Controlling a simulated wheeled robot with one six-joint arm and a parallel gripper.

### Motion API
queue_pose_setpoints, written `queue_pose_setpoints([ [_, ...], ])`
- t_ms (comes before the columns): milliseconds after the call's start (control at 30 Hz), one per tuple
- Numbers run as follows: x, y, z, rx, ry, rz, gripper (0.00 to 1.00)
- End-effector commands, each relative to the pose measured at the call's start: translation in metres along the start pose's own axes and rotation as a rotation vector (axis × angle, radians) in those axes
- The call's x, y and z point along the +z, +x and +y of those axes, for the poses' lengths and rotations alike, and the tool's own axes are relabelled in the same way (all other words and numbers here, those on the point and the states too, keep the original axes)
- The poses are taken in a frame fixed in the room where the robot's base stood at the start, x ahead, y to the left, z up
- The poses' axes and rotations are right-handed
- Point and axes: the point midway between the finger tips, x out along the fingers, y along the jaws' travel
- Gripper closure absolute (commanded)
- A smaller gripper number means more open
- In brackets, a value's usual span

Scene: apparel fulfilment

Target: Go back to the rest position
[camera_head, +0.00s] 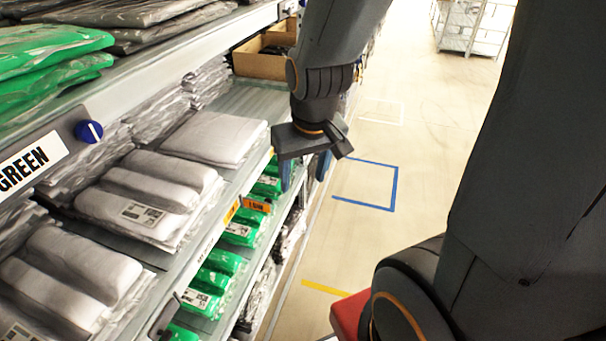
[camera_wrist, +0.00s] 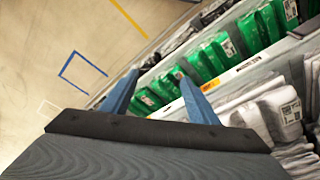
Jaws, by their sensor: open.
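My gripper (camera_head: 308,172) hangs beside the front edge of the shelving, at the end of my dark arm. Its two blue fingers are apart with nothing between them. In the wrist view the open gripper (camera_wrist: 160,90) points down past the shelf edge, with green packages and floor beyond it. The fingers look clear of the packages, though the exact gap to the shelf edge is hard to tell.
A shelf (camera_head: 235,105) holds bagged grey garments (camera_head: 150,195). Green packages (camera_head: 212,280) lie on the level below, and green bags (camera_head: 45,60) lie above. A cardboard box (camera_head: 262,62) sits farther back. The aisle floor (camera_head: 400,140) on the right is clear.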

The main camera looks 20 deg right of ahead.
Motion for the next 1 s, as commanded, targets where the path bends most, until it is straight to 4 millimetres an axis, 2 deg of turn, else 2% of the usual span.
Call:
queue_pose_setpoints([
  [167,0.000,0.003,0.000,0.000,-0.001,0.000,0.46],
  [267,0.001,0.015,0.000,0.000,-0.001,-0.008,0.46],
  [500,0.010,0.074,-0.001,-0.001,-0.001,-0.052,0.46],
  [700,0.017,0.112,-0.001,-0.001,-0.001,-0.088,0.46],
  [833,0.020,0.124,-0.001,-0.001,-0.001,-0.100,0.46],
  [1000,0.021,0.126,-0.001,-0.002,0.000,-0.104,0.46],
])
